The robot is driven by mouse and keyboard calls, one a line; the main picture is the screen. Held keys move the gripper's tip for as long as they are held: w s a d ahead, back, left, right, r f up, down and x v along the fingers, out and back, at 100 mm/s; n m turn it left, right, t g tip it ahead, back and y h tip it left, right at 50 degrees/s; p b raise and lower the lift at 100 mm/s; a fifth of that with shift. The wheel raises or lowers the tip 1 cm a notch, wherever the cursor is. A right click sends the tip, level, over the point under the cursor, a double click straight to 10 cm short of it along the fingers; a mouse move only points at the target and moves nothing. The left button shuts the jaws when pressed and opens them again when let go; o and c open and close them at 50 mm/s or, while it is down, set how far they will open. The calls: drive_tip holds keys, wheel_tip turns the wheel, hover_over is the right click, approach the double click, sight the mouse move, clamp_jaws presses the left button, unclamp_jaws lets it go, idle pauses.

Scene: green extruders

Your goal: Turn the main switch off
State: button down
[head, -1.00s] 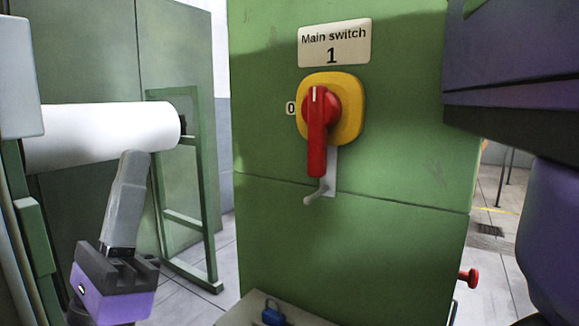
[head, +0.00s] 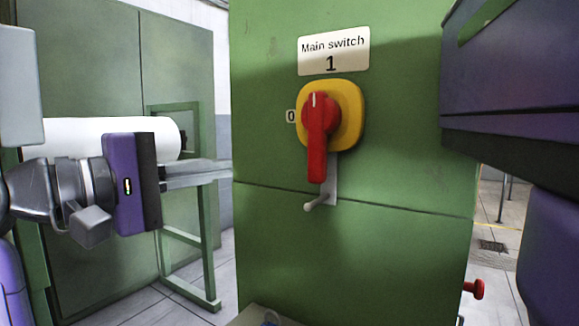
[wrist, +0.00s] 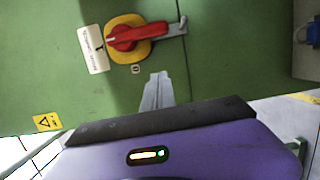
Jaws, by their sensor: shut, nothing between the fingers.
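The main switch has a red handle (head: 316,150) on a yellow plate (head: 350,112), mounted on a green cabinet (head: 400,120). The handle hangs straight down, and its white mark points up to the "1" on the label (head: 333,52). A "0" mark (head: 291,116) is left of the plate. In the wrist view, the red handle (wrist: 125,37) appears sideways. My gripper (head: 222,168) is left of the switch in the head view, pointing right, apart from the handle. Its fingers are together and empty; they also show in the wrist view (wrist: 157,78).
A grey metal hasp (head: 328,190) sits behind the handle's lower end. A white roll (head: 80,137) and green frame (head: 208,240) stand at the left, behind my gripper. A red knob (head: 474,289) sticks out at lower right. A yellow warning sign (wrist: 47,122) is on the cabinet.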

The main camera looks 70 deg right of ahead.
sight(318, 138)
drive_tip(key=shift+f, duration=0.1)
idle(0.3)
drive_tip(key=s+d+p, duration=0.4)
drive_tip(key=s+d, duration=0.3)
drive_tip(key=s, duration=0.1)
drive_tip(key=shift+s+d, duration=0.35)
drive_tip(key=shift+d, duration=0.05)
drive_tip(key=shift+f, duration=0.1)
